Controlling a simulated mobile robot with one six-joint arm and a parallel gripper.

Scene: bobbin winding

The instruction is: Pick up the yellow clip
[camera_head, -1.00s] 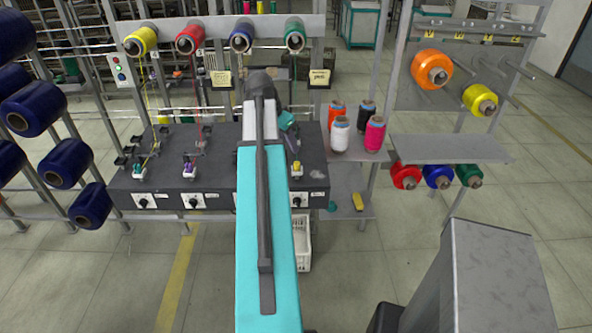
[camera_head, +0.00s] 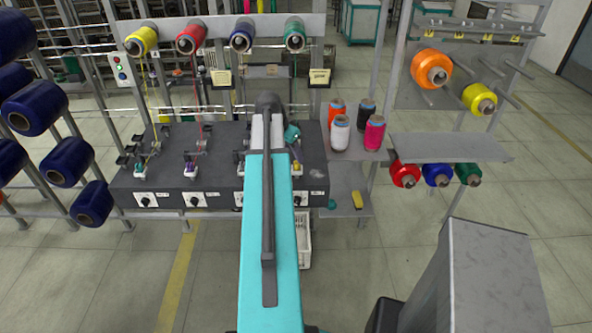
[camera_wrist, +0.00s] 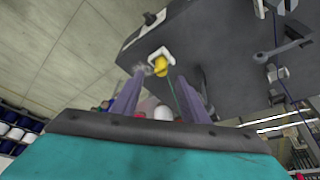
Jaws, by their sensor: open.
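The yellow clip (camera_wrist: 160,67) sits in a white holder (camera_wrist: 161,54) on the dark machine's front part. In the wrist view it appears just past my fingertips, roughly in line with the gap between them. In the head view a small yellow clip (camera_head: 297,169) shows beside my arm at the machine's right-hand station. My gripper (camera_wrist: 161,80) is open, its two grey-purple fingers on either side of an empty gap. Whether the fingers touch the clip cannot be told. In the head view my arm hides most of the gripper.
The dark machine top (camera_head: 218,160) carries other stations. A green thread (camera_wrist: 176,92) runs close to the clip. Several thread cones stand on a shelf at right, including a white cone (camera_head: 339,133). A yellow object (camera_head: 357,199) lies on the lower shelf. A white crate (camera_head: 305,240) is below.

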